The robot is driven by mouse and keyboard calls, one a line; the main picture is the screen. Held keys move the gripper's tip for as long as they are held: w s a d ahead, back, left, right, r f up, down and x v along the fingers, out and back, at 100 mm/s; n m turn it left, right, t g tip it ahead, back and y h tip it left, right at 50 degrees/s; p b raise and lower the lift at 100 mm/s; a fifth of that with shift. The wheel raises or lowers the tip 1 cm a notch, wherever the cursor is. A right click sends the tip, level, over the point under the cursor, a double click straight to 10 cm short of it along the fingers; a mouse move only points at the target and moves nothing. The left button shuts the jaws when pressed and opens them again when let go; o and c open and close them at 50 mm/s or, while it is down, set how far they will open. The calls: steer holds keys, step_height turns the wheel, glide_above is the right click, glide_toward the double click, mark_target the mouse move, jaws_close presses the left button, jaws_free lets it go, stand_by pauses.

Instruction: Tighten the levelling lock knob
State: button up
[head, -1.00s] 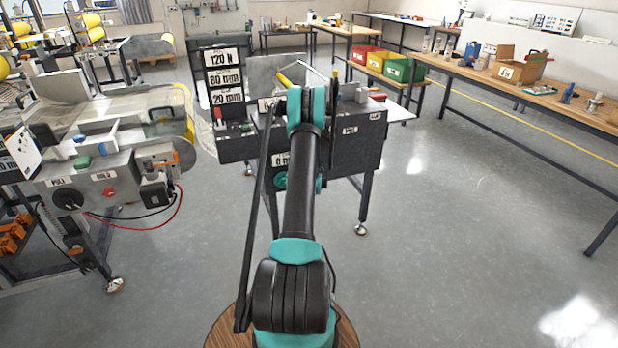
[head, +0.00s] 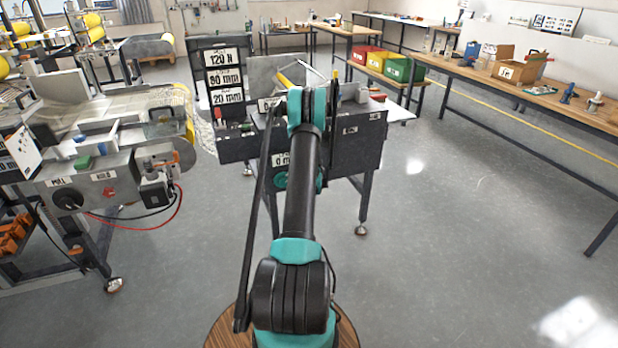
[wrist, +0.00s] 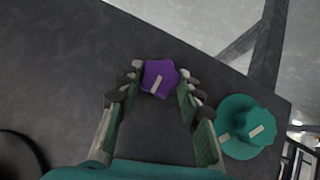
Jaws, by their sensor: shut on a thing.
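In the wrist view, a purple star-shaped knob (wrist: 160,78) with a pale pointer mark sits on a dark panel (wrist: 60,65). My gripper (wrist: 159,85) has its fingertips on both sides of this knob and is shut on it. A larger teal knob (wrist: 247,127), also with a pale mark, is to the right, outside the fingers. No label shows which knob is the levelling lock. In the head view, my arm reaches to the dark machine (head: 355,140) and hides the gripper and the purple knob.
The machine stands on legs with round feet. Signs reading 120 N, 80 mm and 20 mm (head: 224,77) are at its left. Another machine with a grey control box (head: 90,190) stands further left. A long bench (head: 540,90) is at the right. The floor between is clear.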

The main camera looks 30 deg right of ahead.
steer(key=shift+s+d+f+m+t+y, duration=0.1)
steer(key=shift+d+m+t+y, duration=0.15)
steer(key=shift+m+t+y, duration=0.95)
steer(key=shift+s+d+f+m+t+y, duration=0.1)
steer(key=shift+d+m+t+y, duration=0.2)
steer(key=shift+m+y, duration=1.65)
steer(key=shift+d+f+m+t+y, duration=0.15)
steer(key=shift+m+t+y, duration=0.55)
steer(key=shift+y, duration=1.85)
steer(key=shift+r, duration=0.1)
steer(key=o, duration=1.2)
steer(key=shift+c, duration=0.2)
steer(key=v, duration=1.2)
